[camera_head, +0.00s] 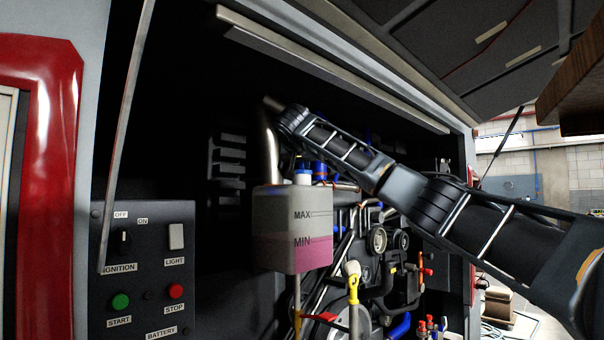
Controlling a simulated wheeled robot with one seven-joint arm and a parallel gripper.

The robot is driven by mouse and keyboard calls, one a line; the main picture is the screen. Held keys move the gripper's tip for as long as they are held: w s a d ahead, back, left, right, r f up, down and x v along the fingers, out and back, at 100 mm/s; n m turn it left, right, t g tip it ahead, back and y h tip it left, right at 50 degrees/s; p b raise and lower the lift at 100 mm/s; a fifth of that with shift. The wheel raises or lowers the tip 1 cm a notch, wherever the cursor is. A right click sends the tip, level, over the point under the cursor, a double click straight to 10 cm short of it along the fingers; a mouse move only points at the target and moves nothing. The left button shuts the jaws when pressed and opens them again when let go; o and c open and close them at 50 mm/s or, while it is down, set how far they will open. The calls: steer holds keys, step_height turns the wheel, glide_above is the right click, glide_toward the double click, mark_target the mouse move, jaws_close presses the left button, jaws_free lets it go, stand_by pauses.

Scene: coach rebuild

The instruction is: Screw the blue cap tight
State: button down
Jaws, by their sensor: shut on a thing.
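A translucent tank (274,225) marked MAX and MIN, with pink liquid in its lower part, hangs in the open engine bay. The blue cap (303,174) is on top of the tank, with pale material just below the blue. My arm reaches in from the right, and its wrist is above the tank. My gripper (303,165) is below the wrist at the cap, shut on it. The fingers are dark against the dark bay and hard to make out. How far the cap is turned cannot be seen.
A metal pipe (268,150) rises close behind the tank. Engine parts, hoses and a yellow-handled dipstick (354,285) crowd the right and below. A control panel (150,268) with switches is at the left. A raised hatch (440,45) overhangs the bay.

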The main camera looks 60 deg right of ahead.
steer(key=m+g, duration=0.2)
steer(key=shift+w+a+g+h+p, duration=0.1)
steer(key=shift+w+g+h+p, duration=0.1)
steer(key=shift+g+h+p, duration=0.2)
steer(key=shift+s+m+g+p, duration=0.1)
steer(key=shift+m+g+p, duration=0.4)
steer(key=shift+m+g, duration=0.3)
steer(key=shift+m+g+h+p, duration=0.3)
steer(key=shift+g+p, duration=0.1)
steer(key=shift+g, duration=0.1)
steer(key=shift+f+m+g+p, duration=0.1)
steer(key=shift+m+g+p, duration=0.6)
steer(key=shift+g+p, duration=0.2)
steer(key=shift+p, duration=0.4)
steer(key=shift+r+m+g+p, duration=0.25)
steer(key=shift+m+g+p, duration=1.1)
steer(key=shift+p, duration=1.15)
steer(key=c, duration=0.9)
jaws_free()
steer(key=shift+f, duration=0.1)
steer(key=shift+o, duration=0.3)
